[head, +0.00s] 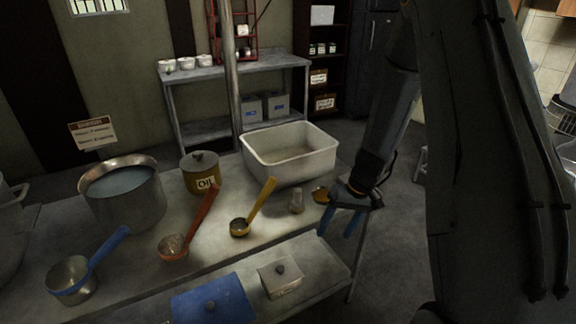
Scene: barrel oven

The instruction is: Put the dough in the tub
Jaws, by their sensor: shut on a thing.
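The white rectangular tub (318,161) stands on the far right part of the metal table. Its visible inside shows a plain, greyish bottom, and I see no dough there. My gripper (338,228) is in front of the tub, to its lower right, by the table's right edge. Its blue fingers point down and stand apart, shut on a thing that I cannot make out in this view. I cannot identify the dough anywhere. A small golden, cup-like thing (320,195) shows just left of the gripper; I cannot tell whether they touch.
A blue lid (235,300) and a lidded box (292,284) are in front. A pole (231,80) rises behind.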

